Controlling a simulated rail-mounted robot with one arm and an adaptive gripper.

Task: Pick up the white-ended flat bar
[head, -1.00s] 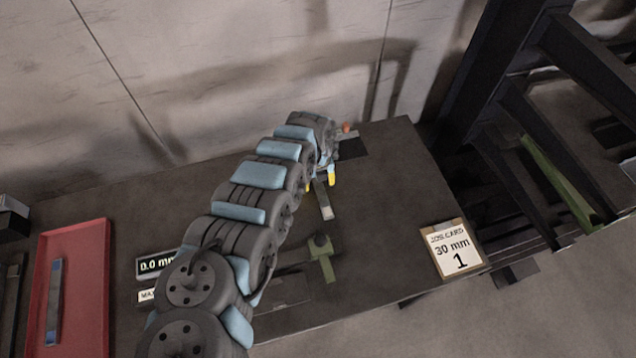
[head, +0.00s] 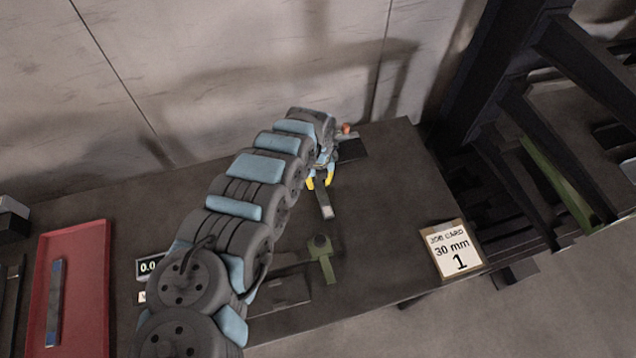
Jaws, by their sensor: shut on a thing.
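The white-ended flat bar (head: 325,203) is a short dark grey bar with a pale end that points toward the front of the dark table. My gripper (head: 320,182), with yellow fingertips, is shut on the bar's far end. The bar's far part is hidden by the fingers and my arm. I cannot tell whether the bar touches the table or hangs just above it.
A green-grey fixture (head: 322,258) stands on the table in front of the bar. A red tray (head: 88,290) with a blue-ended bar (head: 55,305) lies at the left. A small orange-red object (head: 346,129) is behind my gripper.

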